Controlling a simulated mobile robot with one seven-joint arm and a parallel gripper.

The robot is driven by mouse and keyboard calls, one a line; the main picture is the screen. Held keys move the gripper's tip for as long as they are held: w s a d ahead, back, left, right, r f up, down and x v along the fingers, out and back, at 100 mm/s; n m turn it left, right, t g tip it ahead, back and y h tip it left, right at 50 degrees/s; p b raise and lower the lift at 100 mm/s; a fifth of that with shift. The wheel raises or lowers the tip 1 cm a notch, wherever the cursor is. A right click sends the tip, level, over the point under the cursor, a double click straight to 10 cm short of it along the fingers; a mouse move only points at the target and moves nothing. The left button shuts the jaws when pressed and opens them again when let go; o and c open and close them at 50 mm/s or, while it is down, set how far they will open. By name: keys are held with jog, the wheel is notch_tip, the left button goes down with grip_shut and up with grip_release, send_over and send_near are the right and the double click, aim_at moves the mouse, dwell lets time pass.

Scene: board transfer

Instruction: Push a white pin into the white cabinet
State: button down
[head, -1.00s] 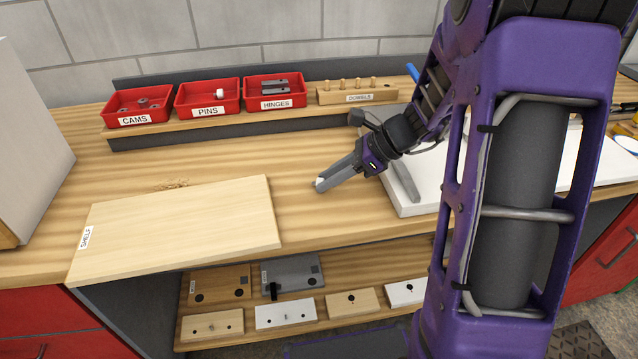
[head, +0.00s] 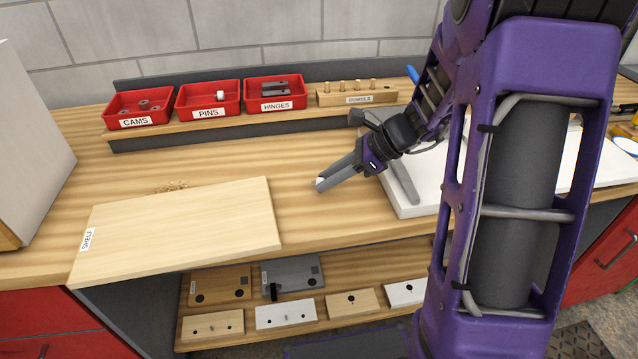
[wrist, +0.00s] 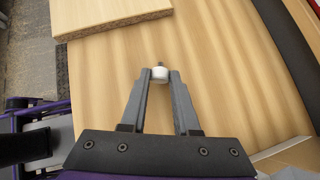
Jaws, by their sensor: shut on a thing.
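My gripper (head: 320,184) is above the bench, between the shelf board and the white panel. It is shut on a white pin (wrist: 159,74), which sits between the fingertips in the wrist view with its thin grey end pointing away. In the head view only a small white bit of the pin (head: 319,182) shows at the tips. Another white pin (head: 221,97) lies in the red PINS bin (head: 208,113). A white cabinet side (head: 30,130) stands at the left edge of the head view, only partly in frame.
A pale SHELF board (head: 180,225) lies at the bench's front left. Red CAMS (head: 135,122) and HINGES (head: 276,105) bins and a dowel block (head: 358,98) line the back. A white panel (head: 420,205) lies right, partly behind my arm.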

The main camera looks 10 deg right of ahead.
notch_tip(320, 180, up, 6)
jog(key=p, duration=0.5)
jog(key=shift+r, duration=0.2)
